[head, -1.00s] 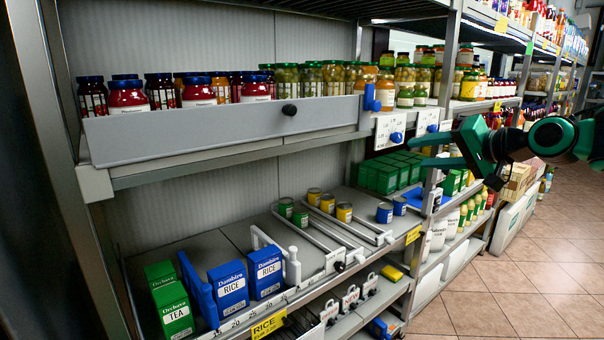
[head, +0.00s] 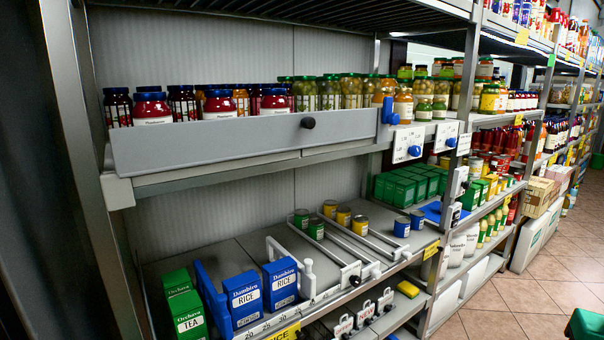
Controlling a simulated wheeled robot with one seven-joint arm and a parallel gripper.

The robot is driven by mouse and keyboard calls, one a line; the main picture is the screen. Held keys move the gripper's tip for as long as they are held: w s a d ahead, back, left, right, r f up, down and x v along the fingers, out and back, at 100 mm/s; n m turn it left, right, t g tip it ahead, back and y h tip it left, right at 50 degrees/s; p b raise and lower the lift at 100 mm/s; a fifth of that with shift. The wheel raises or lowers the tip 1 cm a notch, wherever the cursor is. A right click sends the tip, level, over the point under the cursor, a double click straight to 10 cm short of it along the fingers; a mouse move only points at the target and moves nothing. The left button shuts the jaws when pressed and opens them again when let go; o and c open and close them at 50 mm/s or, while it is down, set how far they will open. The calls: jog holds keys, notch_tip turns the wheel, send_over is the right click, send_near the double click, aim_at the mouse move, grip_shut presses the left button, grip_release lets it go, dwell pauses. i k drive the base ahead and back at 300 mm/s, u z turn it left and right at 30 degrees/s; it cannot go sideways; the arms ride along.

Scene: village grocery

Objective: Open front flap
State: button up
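The front flap (head: 240,139) is a long grey panel along the front edge of the upper shelf. It stands upright in front of rows of jars and hides their lower parts. A round black knob (head: 308,122) sits near its top edge, right of its middle. A blue latch-like piece (head: 388,113) stands at the flap's right end. My gripper is not in view.
White cards with blue knobs (head: 408,144) hang at the right post. Below are rice boxes (head: 280,282), tea boxes (head: 186,312) and cans (head: 343,215). Tiled floor (head: 545,270) is open at right.

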aim_at(141, 150)
jog(key=u, duration=0.95)
jog(key=k, duration=0.4)
jog(key=z, duration=0.35)
